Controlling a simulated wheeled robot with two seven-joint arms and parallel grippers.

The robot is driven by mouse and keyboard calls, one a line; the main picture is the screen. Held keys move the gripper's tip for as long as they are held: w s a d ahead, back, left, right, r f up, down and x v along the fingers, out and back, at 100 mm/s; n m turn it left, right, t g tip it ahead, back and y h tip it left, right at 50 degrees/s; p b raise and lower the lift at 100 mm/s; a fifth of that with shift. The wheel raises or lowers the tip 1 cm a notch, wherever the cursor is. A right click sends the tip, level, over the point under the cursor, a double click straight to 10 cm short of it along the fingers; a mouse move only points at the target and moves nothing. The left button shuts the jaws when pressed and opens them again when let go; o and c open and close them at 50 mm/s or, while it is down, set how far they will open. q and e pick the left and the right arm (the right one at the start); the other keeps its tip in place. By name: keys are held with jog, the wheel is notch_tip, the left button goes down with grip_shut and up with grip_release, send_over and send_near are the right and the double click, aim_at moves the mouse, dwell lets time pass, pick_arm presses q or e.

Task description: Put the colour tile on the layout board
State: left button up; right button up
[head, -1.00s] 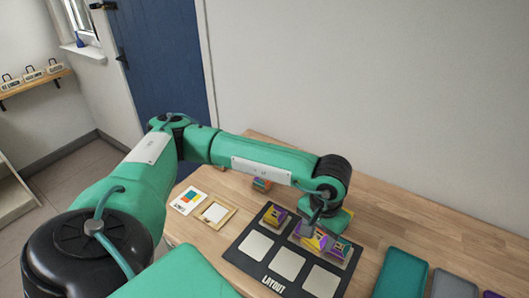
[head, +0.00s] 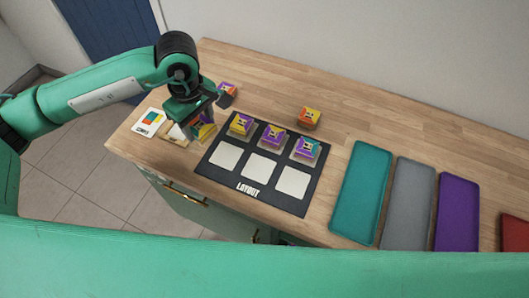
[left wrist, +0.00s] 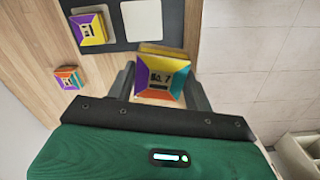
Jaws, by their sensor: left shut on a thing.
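The black layout board (head: 222,185) lies on the wooden table. Its back row holds three colour tiles: a yellow-and-purple one (head: 241,124), a middle one (head: 272,137) and a purple-topped one (head: 308,147). Its front row of white squares is bare. My left gripper (head: 203,123) is left of the board. In the left wrist view it is shut on a colour tile (left wrist: 160,82) with purple, yellow and orange faces. Part of that tile shows in the head view (head: 207,132). I cannot tell whether the held tile touches the table. My right gripper is out of view.
Loose tiles stand behind the board, at the left (head: 228,91) and right (head: 310,118). A card (head: 150,121) and a small wooden holder (head: 170,138) lie left. Teal (head: 360,190), grey (head: 408,202) and purple (head: 458,212) trays are right. The table's front edge is close.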

aim_at(209, 120)
pick_arm(q)
jog(key=n, duration=0.2)
jog(key=d+r+n, duration=0.1)
jog(key=n, duration=0.1)
jog(key=shift+w+r, duration=0.1)
jog(key=shift+w, duration=0.2)
jog(key=n, duration=0.2)
jog(key=r+n, duration=0.1)
jog(key=d+n, duration=0.1)
jog(key=n, duration=0.1)
jog(key=shift+w+d+r+n, duration=0.1)
jog(key=shift+w+r+n, duration=0.2)
jog(key=shift+w+r, duration=0.1)
jog(key=f+n, duration=0.3)
jog(key=f, duration=0.1)
jog(key=d+f+n+p, duration=0.1)
jog(key=f+n, duration=0.3)
jog(key=w+d+f+n+p, duration=0.1)
jog(key=f+n, duration=0.3)
jog(key=shift+f, duration=0.3)
notch_tip(209, 120, down, 3)
jog(key=shift+f+p, duration=0.15)
jog(key=shift+p, duration=0.3)
jog(key=shift+f, duration=0.35)
